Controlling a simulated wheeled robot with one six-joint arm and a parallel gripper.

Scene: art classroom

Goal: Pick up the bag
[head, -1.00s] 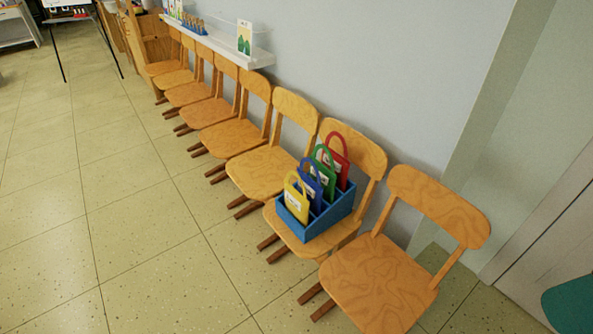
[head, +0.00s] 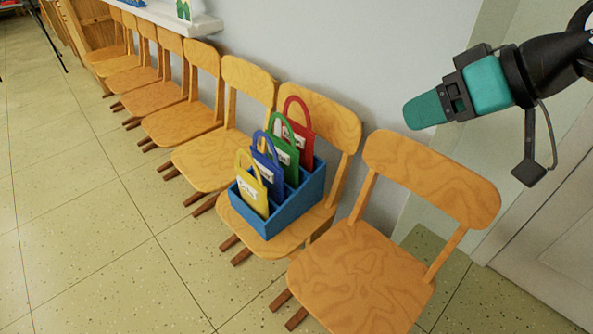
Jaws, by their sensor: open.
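Several bags stand upright in a blue divided holder (head: 276,218) on a wooden chair. From front to back they are a yellow bag (head: 253,190), a blue bag (head: 269,176), a green bag (head: 284,156) and a red bag (head: 301,140). Each has a looped handle on top, and the rear ones are partly hidden by those in front. Which bag is meant cannot be told. My gripper (head: 424,110) is at the upper right, apart from the bags and to their right. It looks empty; the gap between its jaws does not show from this side.
The bag chair (head: 338,124) stands in a row of wooden chairs along the wall. An empty chair (head: 352,275) stands close on the right, below my gripper. A white shelf (head: 165,15) is on the wall at upper left. The tiled floor (head: 100,240) on the left is clear.

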